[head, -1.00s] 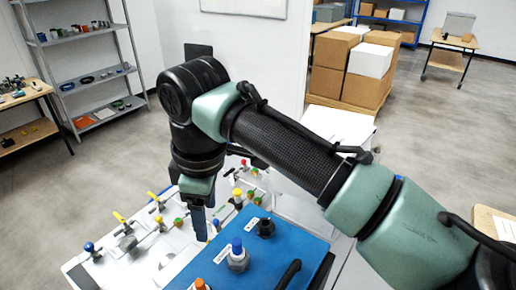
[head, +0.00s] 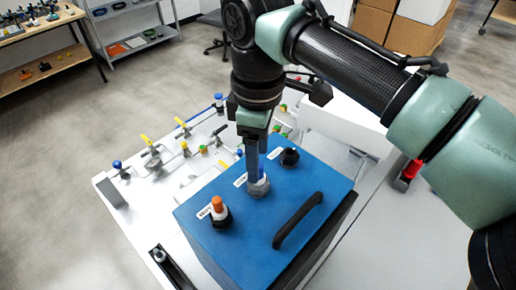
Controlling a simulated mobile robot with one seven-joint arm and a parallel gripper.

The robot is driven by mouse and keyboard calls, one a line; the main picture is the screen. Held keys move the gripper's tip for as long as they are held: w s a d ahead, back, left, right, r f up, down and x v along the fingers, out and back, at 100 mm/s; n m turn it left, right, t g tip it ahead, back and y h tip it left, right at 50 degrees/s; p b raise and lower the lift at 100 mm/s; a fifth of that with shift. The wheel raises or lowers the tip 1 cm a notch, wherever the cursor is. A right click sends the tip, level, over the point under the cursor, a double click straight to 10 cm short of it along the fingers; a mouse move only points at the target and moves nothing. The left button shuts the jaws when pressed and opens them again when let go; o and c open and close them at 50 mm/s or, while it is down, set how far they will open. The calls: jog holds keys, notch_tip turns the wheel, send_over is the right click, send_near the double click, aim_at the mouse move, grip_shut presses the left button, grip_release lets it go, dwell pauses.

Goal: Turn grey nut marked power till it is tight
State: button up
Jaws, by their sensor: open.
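The nut's far side is hidden.
A black fitting with an orange top (head: 219,210) and another black fitting (head: 289,157) stand either side of the nut on the box. A black handle (head: 298,220) rises at the front right. A white panel with valves (head: 150,165) lies left and behind.

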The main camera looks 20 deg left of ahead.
jog(key=shift+f+b, duration=1.25)
jog(key=shift+f, duration=2.1)
